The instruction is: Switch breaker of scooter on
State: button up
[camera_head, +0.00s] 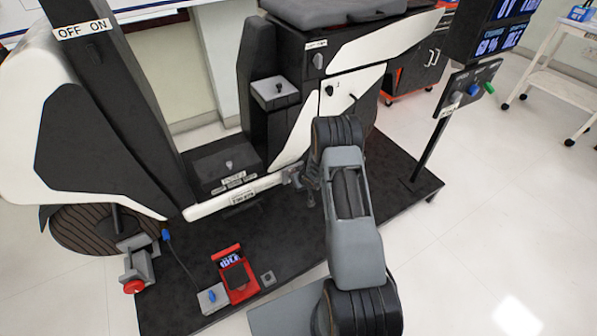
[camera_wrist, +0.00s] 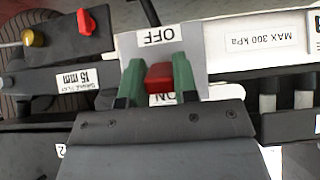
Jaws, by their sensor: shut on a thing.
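The breaker's red lever (camera_wrist: 160,76) shows in the wrist view between the green fingertips of my gripper (camera_wrist: 160,82). The gripper is shut on it. A grey plate (camera_wrist: 203,62) around the lever carries an OFF label (camera_wrist: 158,35) on the far side and a partly covered ON label (camera_wrist: 162,99) on the near side, both upside down. The lever sits nearer the ON label; its exact tilt is unclear. In the head view, my gripper (camera_head: 298,180) is at the lower side of the black and white scooter (camera_head: 232,196), and the lever cannot be made out.
A "MAX 300 kPa" label (camera_wrist: 262,41) is at right. A red device (camera_head: 236,277) lies on the dark platform (camera_head: 310,250); a display post (camera_head: 432,145) stands right.

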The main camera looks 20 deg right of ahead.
jog(key=shift+r+g+p, duration=0.1)
jog(key=shift+g+p, duration=0.3)
jog(key=shift+p, duration=0.4)
jog(key=o, duration=0.9)
jog(key=shift+r, duration=0.1)
jog(key=p+v, duration=0.3)
jog(key=v, duration=1)
jog(key=shift+s+r+p, duration=0.2)
jog(key=shift+r+p, duration=0.05)
jog(key=shift+p, duration=0.05)
